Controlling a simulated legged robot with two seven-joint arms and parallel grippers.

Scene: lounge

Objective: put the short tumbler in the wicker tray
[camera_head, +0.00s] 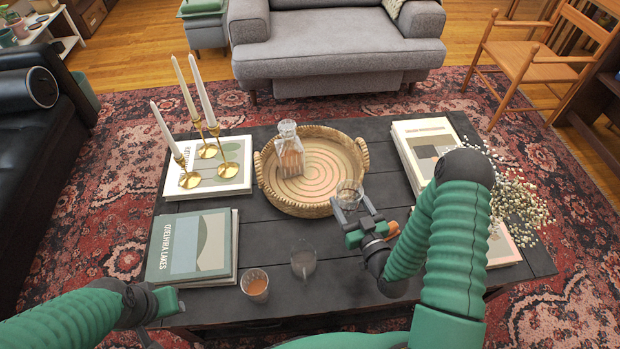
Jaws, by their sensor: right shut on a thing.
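A short clear tumbler (349,193) is between the fingers of my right gripper (356,213), which is shut on it. It overlaps the front right rim of the round wicker tray (273,202) in the view. I cannot tell whether it touches the tray. The tray lies on the dark table, with handles at left and right and a spiral pattern on its floor. My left gripper (168,301) is low at the left, by the table's front edge, apart from the objects. Its fingers do not show clearly.
A glass decanter (291,160) stands in the tray's left part; the tray's middle and right are bare. A glass of amber drink (255,289) and a clear glass (303,266) stand in front. Books (192,250), brass candlesticks (190,179) and white flowers (520,205) flank the tray.

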